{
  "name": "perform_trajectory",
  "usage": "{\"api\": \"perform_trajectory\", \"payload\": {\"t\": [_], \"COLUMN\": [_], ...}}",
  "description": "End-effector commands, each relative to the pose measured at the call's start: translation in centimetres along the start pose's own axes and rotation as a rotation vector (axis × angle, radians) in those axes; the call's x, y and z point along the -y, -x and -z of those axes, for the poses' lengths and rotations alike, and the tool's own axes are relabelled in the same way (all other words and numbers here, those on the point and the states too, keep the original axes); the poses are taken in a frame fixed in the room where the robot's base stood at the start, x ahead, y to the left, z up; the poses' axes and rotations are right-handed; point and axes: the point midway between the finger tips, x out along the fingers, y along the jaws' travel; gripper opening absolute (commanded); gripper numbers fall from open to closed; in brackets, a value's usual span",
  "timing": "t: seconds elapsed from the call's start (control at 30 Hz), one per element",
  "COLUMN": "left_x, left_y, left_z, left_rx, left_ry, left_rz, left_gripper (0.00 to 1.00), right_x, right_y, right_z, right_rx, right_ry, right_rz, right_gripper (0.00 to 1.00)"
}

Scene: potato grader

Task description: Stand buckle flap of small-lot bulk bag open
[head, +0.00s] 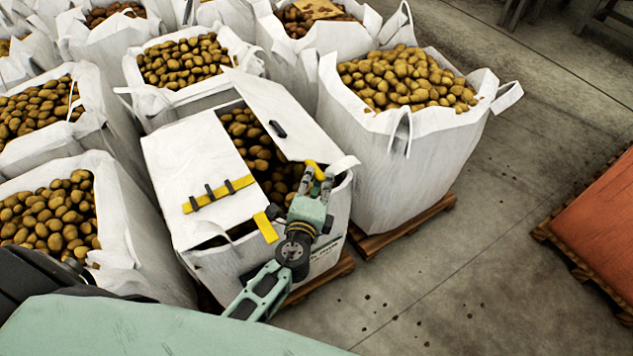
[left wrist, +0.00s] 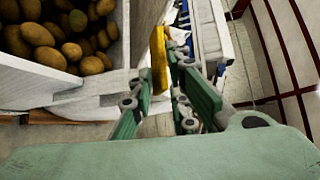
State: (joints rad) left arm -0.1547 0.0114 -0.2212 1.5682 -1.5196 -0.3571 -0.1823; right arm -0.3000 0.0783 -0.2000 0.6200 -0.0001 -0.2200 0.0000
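The small-lot bulk bag (head: 330,215) is white and holds potatoes. Its left flap (head: 195,165) lies over part of the opening and carries a yellow strip with black buckles (head: 218,194). Its right flap (head: 285,110) bears a black piece (head: 278,129) and slants beside the uncovered potatoes. My left gripper (head: 316,184) is at the bag's near right corner, with a yellow tab (head: 315,169) at its fingertips. The left wrist view shows this yellow tab (left wrist: 159,60) beside the fingers (left wrist: 163,82); I cannot tell whether they grip it. My right gripper is not seen.
Another yellow tab (head: 265,228) hangs at the bag's near edge. A full bag (head: 390,180) stands close on the right, and several others crowd the left and back. An orange load on a pallet (head: 605,230) is at far right. Bare floor (head: 480,250) lies between.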

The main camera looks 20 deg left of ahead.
Motion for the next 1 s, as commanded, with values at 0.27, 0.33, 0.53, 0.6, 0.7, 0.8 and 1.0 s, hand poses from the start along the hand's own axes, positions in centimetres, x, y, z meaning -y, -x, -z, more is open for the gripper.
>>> {"api": "perform_trajectory", "payload": {"t": [0.27,0.33,0.53,0.6,0.7,0.8,1.0], "left_x": [0.0,-0.1,-0.2,-0.2,-0.2,-0.2,-0.1], "left_y": [0.0,0.1,2.4,3.9,6.1,8.2,11.1], "left_z": [0.0,0.0,0.1,0.1,0.0,0.0,0.1], "left_rx": [-0.001,-0.001,-0.002,-0.002,-0.002,-0.002,-0.001], "left_ry": [-0.005,-0.006,-0.007,-0.008,-0.006,-0.008,-0.007], "left_rz": [0.0,-0.001,-0.003,-0.003,-0.003,-0.003,-0.001], "left_gripper": [0.16,0.16,0.16,0.16,0.16,0.16,0.16], "right_x": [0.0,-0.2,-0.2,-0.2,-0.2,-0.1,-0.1], "right_y": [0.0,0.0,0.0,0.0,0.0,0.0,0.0], "right_z": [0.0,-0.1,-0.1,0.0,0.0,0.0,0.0], "right_rx": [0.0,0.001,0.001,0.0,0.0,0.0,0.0], "right_ry": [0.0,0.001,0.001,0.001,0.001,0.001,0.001], "right_rz": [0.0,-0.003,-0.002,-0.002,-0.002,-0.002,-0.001], "right_gripper": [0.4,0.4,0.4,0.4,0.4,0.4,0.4]}}
